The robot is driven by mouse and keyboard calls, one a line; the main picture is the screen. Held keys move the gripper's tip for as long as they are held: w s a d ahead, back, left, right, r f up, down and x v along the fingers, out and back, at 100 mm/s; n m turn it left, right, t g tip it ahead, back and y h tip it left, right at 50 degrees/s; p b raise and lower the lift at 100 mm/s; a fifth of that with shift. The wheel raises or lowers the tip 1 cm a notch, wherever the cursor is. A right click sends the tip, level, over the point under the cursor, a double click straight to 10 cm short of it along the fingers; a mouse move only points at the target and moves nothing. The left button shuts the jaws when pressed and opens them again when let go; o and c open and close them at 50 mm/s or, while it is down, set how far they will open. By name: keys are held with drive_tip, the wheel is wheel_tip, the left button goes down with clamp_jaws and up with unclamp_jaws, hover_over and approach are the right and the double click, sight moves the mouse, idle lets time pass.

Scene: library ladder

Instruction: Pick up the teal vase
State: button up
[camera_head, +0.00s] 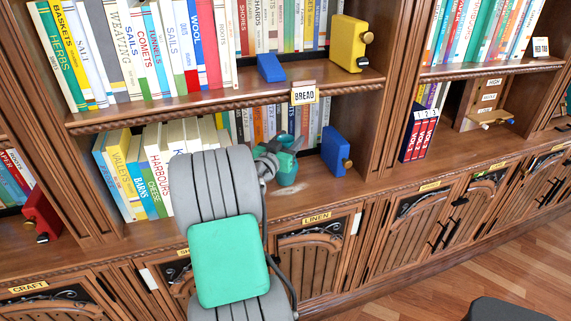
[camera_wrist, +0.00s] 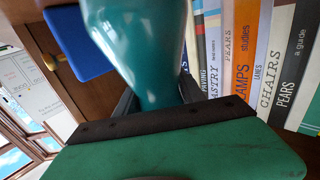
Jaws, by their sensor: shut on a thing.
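The teal vase (camera_head: 285,165) is at the lower shelf, right of my arm and partly hidden by my gripper (camera_head: 270,157). In the wrist view the glossy vase (camera_wrist: 140,45) fills the top centre, with its narrower part between the dark fingers of my gripper (camera_wrist: 157,95). My gripper is shut on the vase. I cannot tell whether the vase's base touches the shelf.
A blue bookend (camera_head: 336,151) stands right of the vase and also shows in the wrist view (camera_wrist: 75,42). Books (camera_head: 262,124) stand close behind the vase. The upper shelf (camera_head: 225,98), with a BREAD label (camera_head: 304,94), runs above.

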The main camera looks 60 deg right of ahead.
clamp_jaws()
idle(0.3)
drive_tip(key=shift+r, duration=0.1)
